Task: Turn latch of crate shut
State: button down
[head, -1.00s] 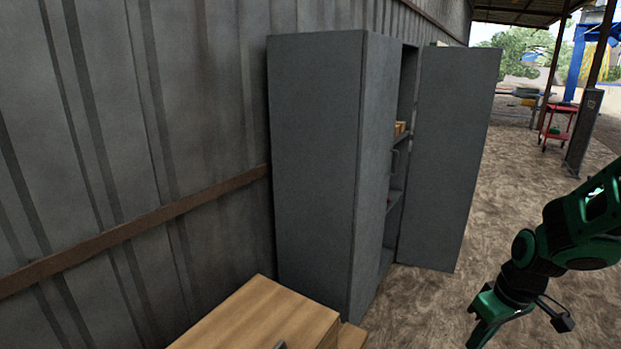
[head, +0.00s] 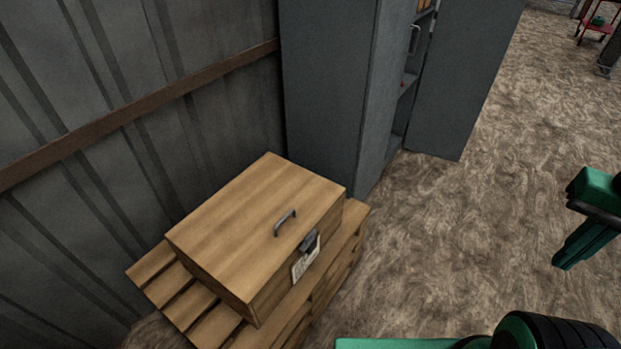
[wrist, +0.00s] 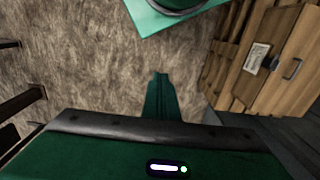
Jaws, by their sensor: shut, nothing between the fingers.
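The wooden crate (head: 235,230) stands with its lid down, a grey handle (head: 285,222) on top. Its dark latch (head: 308,243) is on the front face near the lid's edge, above a white label (head: 304,264). The latch is too small to tell which way it is turned. In the wrist view the crate (wrist: 287,88) is at the right, with the latch (wrist: 271,63) and handle (wrist: 292,69) showing. My green gripper (head: 564,260) is shut and empty, well to the right of the crate. Its closed fingers (wrist: 160,82) point over bare ground in the wrist view.
The crate rests on wooden pallets (head: 185,308) beside a corrugated metal wall (head: 110,70). A grey cabinet (head: 325,95) with its door (head: 462,80) swung open stands behind it. The ground (head: 440,230) right of the crate is free. A red cart (head: 597,30) is far off.

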aim_at(309, 238)
jog(key=k, duration=1.15)
jog(key=u, duration=0.65)
jog(key=i, duration=1.25)
jog(key=z, duration=0.25)
